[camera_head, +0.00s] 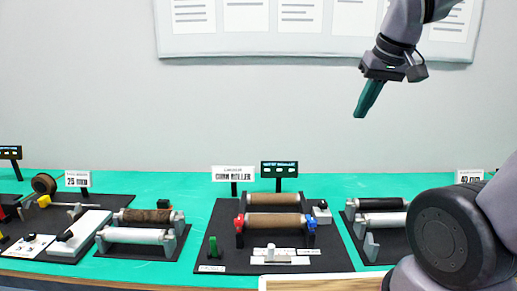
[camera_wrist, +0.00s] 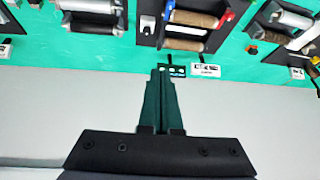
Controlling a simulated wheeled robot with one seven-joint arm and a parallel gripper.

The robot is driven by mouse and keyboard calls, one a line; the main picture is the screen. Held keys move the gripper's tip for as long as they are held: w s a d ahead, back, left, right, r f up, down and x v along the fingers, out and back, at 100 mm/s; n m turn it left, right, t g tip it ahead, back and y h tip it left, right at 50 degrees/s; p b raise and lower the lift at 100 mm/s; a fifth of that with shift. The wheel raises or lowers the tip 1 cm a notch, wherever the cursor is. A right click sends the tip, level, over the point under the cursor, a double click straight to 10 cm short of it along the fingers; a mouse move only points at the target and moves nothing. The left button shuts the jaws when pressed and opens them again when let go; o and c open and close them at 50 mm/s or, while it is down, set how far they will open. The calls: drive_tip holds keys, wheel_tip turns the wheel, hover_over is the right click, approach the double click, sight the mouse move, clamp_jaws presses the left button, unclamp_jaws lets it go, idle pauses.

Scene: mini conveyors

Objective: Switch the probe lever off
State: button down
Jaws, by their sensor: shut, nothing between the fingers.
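My gripper (camera_head: 361,112) has shut teal fingers with nothing between them. It hangs high in front of the wall, above and to the right of the middle station. In the wrist view its fingers (camera_wrist: 160,72) point toward the green table edge. The label text is too small to tell which is the probe lever. My gripper touches none of them.
The middle board (camera_head: 222,222) carries brown rollers (camera_head: 273,221) between red and blue ends, with a sign (camera_head: 233,173) and a small display (camera_head: 279,168) behind. Other roller stations stand left and right. Green table (camera_head: 130,182) shows between boards. The wall (camera_head: 250,100) lies behind.

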sight(214, 247)
drive_tip(key=s+d+r+m+t, duration=0.2)
drive_tip(key=s+r+m, duration=0.1)
drive_tip(key=m, duration=0.2)
drive_tip(key=w+a+f+n+g+h, duration=0.15)
drive_tip(key=w+a+f+n, duration=0.25)
drive_tip(key=a+f+n, duration=0.45)
drive_tip(key=w+a+f+n+g, duration=0.2)
drive_tip(key=w+a+f+n, duration=0.3)
drive_tip(key=a+n, duration=0.6)
drive_tip(key=s+a+f+n, duration=0.7)
drive_tip(key=a+f+n, duration=0.2)
drive_tip(key=f+n, duration=0.1)
drive_tip(key=s+a+f+n, duration=0.6)
drive_tip(key=a+f+n, duration=0.3)
drive_tip(key=a+n, duration=0.15)
drive_tip(key=x, duration=1)
drive_tip(key=shift+w+d+f, duration=0.2)
drive_tip(key=shift+w+d, duration=0.05)
drive_tip(key=w, duration=0.2)
drive_tip(key=shift+w+r, duration=0.35)
drive_tip(key=shift+w, duration=0.5)
